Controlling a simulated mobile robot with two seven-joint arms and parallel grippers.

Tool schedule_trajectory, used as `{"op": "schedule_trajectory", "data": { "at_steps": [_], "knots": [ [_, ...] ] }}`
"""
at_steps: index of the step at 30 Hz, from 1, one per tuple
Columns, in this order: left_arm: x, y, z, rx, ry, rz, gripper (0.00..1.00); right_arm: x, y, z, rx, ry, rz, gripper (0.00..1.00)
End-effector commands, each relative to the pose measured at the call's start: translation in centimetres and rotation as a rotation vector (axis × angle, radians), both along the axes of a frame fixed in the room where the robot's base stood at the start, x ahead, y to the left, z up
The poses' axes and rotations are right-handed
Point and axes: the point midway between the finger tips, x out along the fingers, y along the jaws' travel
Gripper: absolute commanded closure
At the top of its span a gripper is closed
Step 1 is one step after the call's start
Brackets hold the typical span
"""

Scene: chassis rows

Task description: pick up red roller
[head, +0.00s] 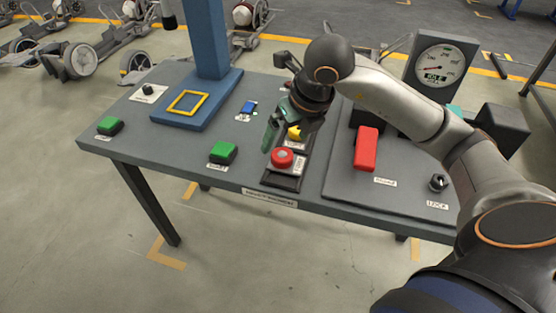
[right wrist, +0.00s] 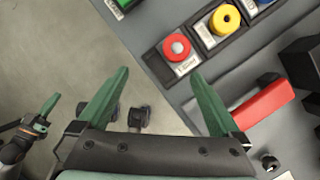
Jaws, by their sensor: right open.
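The red roller (head: 282,157) sits in the front pocket of a dark rack at the front edge of the grey table. It looks round, with a paler centre in the right wrist view (right wrist: 177,47). My right gripper (right wrist: 158,72) is open and empty, its green fingers spread. In the head view the right gripper (head: 273,128) hangs above the table near the rack, partly covering it. The roller lies beyond the fingertips in the right wrist view, not between them. What looks like my left gripper (right wrist: 42,115) shows small at the left there; its jaw state is unclear.
A yellow roller (head: 294,132) sits behind the red one in the rack (head: 285,182). A red block-like handle (head: 366,148) stands to the right, near a dial gauge (head: 436,70). Green buttons (head: 223,152) and a blue post (head: 206,40) are to the left.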

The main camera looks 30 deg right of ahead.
Motion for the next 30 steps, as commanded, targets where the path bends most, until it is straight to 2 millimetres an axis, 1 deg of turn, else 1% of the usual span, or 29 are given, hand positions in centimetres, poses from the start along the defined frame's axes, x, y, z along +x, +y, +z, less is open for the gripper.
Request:
{"op": "schedule_trajectory", "data": {
  "at_steps": [1,4,12,15,20,27,30],
  "knots": [
    [0.0,0.0,-0.1,0.0,0.0,-0.001,1.0,0.2,-1.1,0.4,-0.038,-0.016,-0.032,0.0],
    [0.1,0.0,-0.1,0.0,-0.002,-0.003,1.0,0.5,-2.0,0.2,-0.069,-0.022,-0.059,0.0],
    [0.1,-0.1,-0.2,0.001,-0.003,-0.007,1.0,2.2,-2.1,-4.3,-0.069,-0.018,-0.059,0.0],
    [0.0,-0.2,-0.3,0.0,-0.002,-0.008,1.0,2.7,-2.1,-5.3,-0.067,-0.021,-0.057,0.0],
    [0.0,-0.3,-0.3,-0.002,-0.001,-0.011,1.0,3.1,-2.2,-6.3,-0.068,-0.022,-0.058,0.0],
    [0.0,-0.3,-0.3,-0.002,0.0,-0.011,1.0,3.9,-2.5,-9.7,-0.065,-0.02,-0.056,0.0],
    [0.0,-0.3,-0.3,-0.001,0.0,-0.01,1.0,4.3,-2.6,-10.6,-0.067,-0.022,-0.056,0.0]
  ]
}}
